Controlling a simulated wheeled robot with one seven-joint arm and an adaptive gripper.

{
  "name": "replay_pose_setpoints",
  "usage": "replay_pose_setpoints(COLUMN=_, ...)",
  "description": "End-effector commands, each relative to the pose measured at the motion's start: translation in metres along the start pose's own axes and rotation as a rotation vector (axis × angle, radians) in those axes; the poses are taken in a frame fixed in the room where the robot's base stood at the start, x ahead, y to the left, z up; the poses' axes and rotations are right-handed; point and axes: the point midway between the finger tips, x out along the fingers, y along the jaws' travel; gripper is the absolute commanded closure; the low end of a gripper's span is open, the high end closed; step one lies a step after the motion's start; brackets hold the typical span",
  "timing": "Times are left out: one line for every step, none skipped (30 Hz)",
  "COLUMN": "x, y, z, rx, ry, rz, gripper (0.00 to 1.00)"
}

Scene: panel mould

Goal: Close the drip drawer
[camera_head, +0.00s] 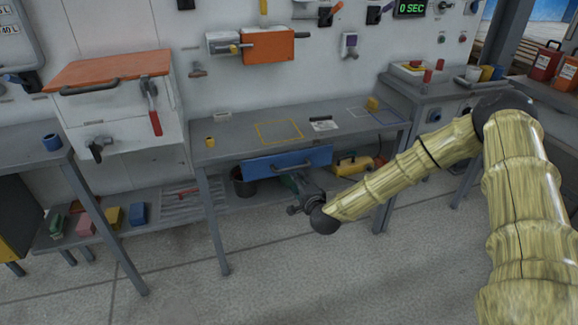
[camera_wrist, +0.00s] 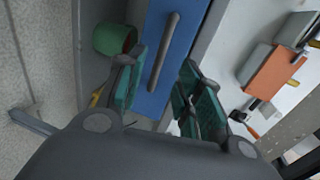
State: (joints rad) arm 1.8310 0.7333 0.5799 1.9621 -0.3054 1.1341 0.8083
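The drip drawer has a blue front (camera_head: 287,163) and a long dark bar handle, and it sits under the grey table's front edge. Its front appears to stand somewhat out from that edge; how far is hard to tell. In the wrist view the blue front (camera_wrist: 170,65) fills the middle, with the bar handle (camera_wrist: 164,52) running up it. My gripper (camera_head: 298,186) is just below and in front of the drawer. In the wrist view my gripper (camera_wrist: 160,84) is open with green finger pads apart, the handle ahead between them and nothing held.
A dark bucket (camera_head: 243,184) and a yellow toolbox (camera_head: 352,165) stand on the shelf below. A table leg (camera_head: 212,225) is at left. The floor in front is clear.

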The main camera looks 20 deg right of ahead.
Motion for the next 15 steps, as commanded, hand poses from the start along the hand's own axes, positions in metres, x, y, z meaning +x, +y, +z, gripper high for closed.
replay_pose_setpoints(x=0.003, y=-0.003, z=-0.002, rx=0.005, ry=0.004, rz=-0.006, gripper=0.65)
replay_pose_setpoints(x=0.005, y=-0.004, z=-0.002, rx=0.006, ry=0.005, rz=-0.008, gripper=0.65)
replay_pose_setpoints(x=0.008, y=-0.004, z=-0.002, rx=0.007, ry=0.005, rz=-0.008, gripper=0.65)
replay_pose_setpoints(x=0.011, y=-0.004, z=-0.002, rx=0.007, ry=0.004, rz=-0.008, gripper=0.65)
replay_pose_setpoints(x=0.014, y=-0.003, z=-0.002, rx=0.007, ry=0.004, rz=-0.007, gripper=0.65)
replay_pose_setpoints(x=0.019, y=-0.003, z=-0.002, rx=0.006, ry=0.005, rz=-0.008, gripper=0.65)
replay_pose_setpoints(x=0.023, y=-0.003, z=-0.002, rx=0.006, ry=0.005, rz=-0.008, gripper=0.65)
replay_pose_setpoints(x=0.028, y=-0.003, z=-0.002, rx=0.005, ry=0.004, rz=-0.007, gripper=0.65)
replay_pose_setpoints(x=0.034, y=-0.002, z=-0.002, rx=0.004, ry=0.004, rz=-0.006, gripper=0.65)
replay_pose_setpoints(x=0.039, y=-0.002, z=-0.001, rx=0.004, ry=0.004, rz=-0.006, gripper=0.65)
replay_pose_setpoints(x=0.044, y=-0.003, z=-0.002, rx=0.004, ry=0.004, rz=-0.007, gripper=0.65)
replay_pose_setpoints(x=0.051, y=-0.003, z=-0.002, rx=0.004, ry=0.004, rz=-0.007, gripper=0.65)
replay_pose_setpoints(x=0.056, y=-0.003, z=-0.002, rx=0.004, ry=0.004, rz=-0.007, gripper=0.65)
replay_pose_setpoints(x=0.061, y=-0.003, z=-0.001, rx=0.004, ry=0.003, rz=-0.007, gripper=0.65)
replay_pose_setpoints(x=0.067, y=-0.003, z=-0.001, rx=0.004, ry=0.003, rz=-0.007, gripper=0.65)
